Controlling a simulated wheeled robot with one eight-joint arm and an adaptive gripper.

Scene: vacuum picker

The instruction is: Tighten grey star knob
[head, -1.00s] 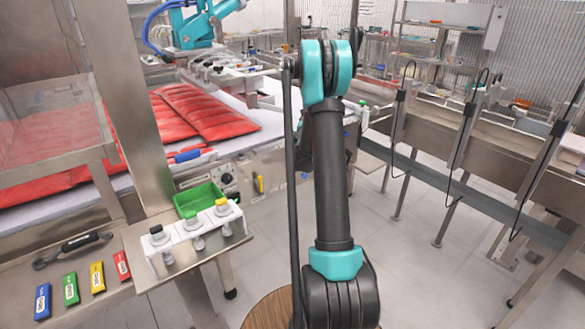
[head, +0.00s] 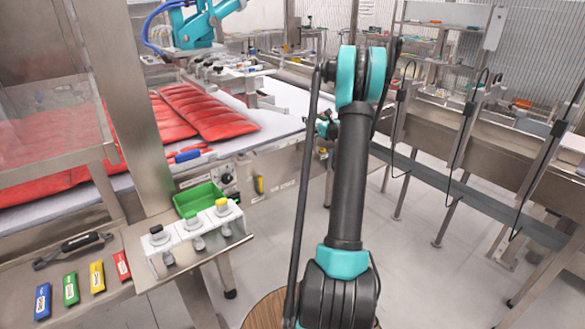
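I cannot pick out a grey star knob with certainty in the head view. A dark round knob (head: 227,179) sits on the side panel of the conveyor with the red packs, but its shape is too small to tell. My arm stands large in the middle of the view. A small teal and dark part of my wrist (head: 326,127) shows just left of the upright link, by the conveyor's near right end. My gripper's fingers are too small and too covered by the arm to make out. Whether they hold or touch anything cannot be seen.
Red packs (head: 208,112) lie on the conveyor. A steel post stands at left.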

